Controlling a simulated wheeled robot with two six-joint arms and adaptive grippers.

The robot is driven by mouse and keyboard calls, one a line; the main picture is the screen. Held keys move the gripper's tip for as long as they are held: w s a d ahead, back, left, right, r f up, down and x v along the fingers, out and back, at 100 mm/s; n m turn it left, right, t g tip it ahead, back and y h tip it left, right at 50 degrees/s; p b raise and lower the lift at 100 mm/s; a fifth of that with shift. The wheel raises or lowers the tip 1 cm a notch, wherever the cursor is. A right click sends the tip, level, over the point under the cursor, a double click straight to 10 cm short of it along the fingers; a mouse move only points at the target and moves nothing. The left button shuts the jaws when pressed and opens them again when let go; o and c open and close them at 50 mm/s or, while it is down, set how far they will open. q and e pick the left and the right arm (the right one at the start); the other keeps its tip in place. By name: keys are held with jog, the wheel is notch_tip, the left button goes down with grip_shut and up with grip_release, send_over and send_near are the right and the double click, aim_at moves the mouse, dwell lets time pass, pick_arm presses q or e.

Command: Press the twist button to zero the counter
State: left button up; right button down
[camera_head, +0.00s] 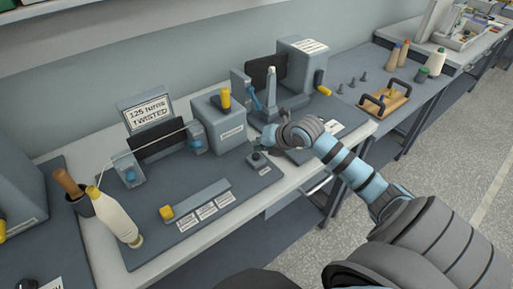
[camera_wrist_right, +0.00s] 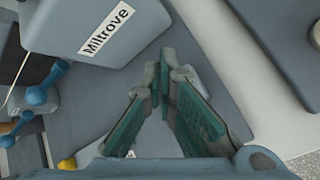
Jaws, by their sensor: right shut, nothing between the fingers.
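A small dark button (camera_head: 257,157) sits on a block near the right front of the grey twisting machine's base plate, with a white label (camera_head: 264,171) beside it. A display (camera_head: 148,111) at the machine's back reads "125 turns TWISTED". My right gripper (camera_head: 262,146) is shut and empty, close by the button at its upper right; I cannot tell whether it touches. In the right wrist view the closed fingers (camera_wrist_right: 164,80) point toward the base plate, beside a grey housing (camera_wrist_right: 105,25) labelled "Miltrove". The button is not clearly seen there. My left gripper is not in view.
The machine has a yellow knob (camera_head: 225,98) and a yellow-ended bar (camera_head: 200,199). A second machine (camera_head: 303,62) stands behind my right gripper. A wooden tray (camera_head: 384,103) with dark handles lies further right.

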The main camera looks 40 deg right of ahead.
aim_at(258, 154)
dwell(0.6)
jog(key=shift+f, duration=0.45)
jog(key=shift+f+b, duration=0.5)
jog(key=shift+b, duration=0.15)
dwell(0.3)
dwell(0.3)
jog(key=shift+r+p, duration=0.85)
jog(key=shift+r, duration=0.1)
notch_tip(258, 154, up, 5)
jog(key=p, duration=0.4)
jog(key=shift+r+p, duration=0.15)
jog(key=shift+p, duration=0.2)
